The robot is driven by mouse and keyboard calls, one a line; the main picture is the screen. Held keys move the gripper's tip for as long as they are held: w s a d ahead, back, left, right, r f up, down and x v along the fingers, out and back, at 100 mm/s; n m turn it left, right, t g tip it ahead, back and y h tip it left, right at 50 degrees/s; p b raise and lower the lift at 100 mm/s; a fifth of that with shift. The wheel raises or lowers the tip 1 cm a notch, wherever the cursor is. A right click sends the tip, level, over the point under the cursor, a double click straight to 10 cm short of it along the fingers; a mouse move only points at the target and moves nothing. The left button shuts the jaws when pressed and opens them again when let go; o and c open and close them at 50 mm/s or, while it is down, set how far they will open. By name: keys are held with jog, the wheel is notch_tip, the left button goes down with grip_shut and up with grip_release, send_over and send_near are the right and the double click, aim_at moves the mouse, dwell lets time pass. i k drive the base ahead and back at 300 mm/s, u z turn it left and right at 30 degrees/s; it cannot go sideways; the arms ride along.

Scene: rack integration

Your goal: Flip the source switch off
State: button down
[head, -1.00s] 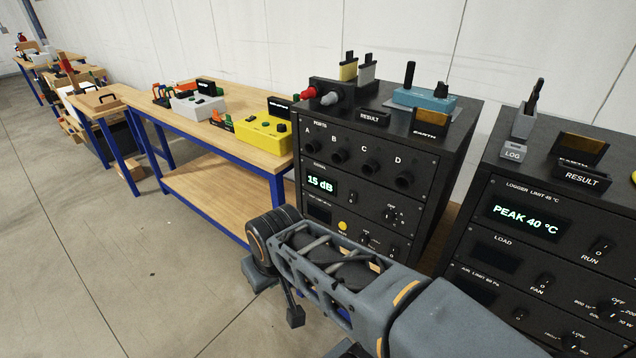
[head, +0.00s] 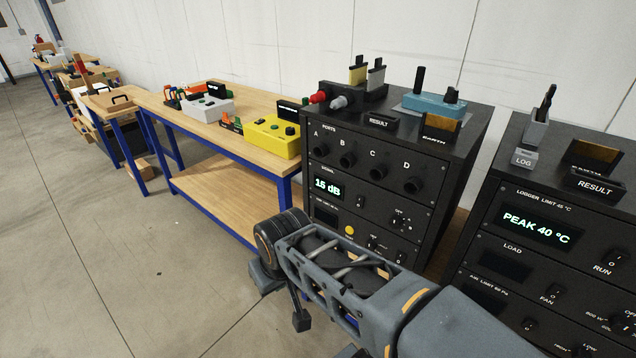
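The left black rack (head: 455,190) has a panel with ports A to D (head: 365,165). Below it is a signal panel with a lit display (head: 328,187) reading 15 dB, a small switch (head: 360,201) and a rotary knob (head: 397,221). The lowest visible panel has a yellow button (head: 349,230) and small dark switches (head: 374,243). I cannot read which control is the source switch. My arm crosses in front of the rack's lower part. A dark block on a thin rod (head: 302,319) hangs below its far end; I cannot make out gripper fingers.
A second black rack (head: 507,210) stands at right, its display (head: 536,227) reading PEAK 40 °C. A wooden bench (head: 240,115) with a yellow box (head: 272,137) and a grey box (head: 207,107) stands left of the racks. Open concrete floor (head: 130,270) lies at left.

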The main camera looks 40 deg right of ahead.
aim_at(360, 201)
jog(key=z, duration=0.35)
jog(key=k, duration=0.4)
jog(key=z, duration=1.15)
jog(key=i, duration=0.5)
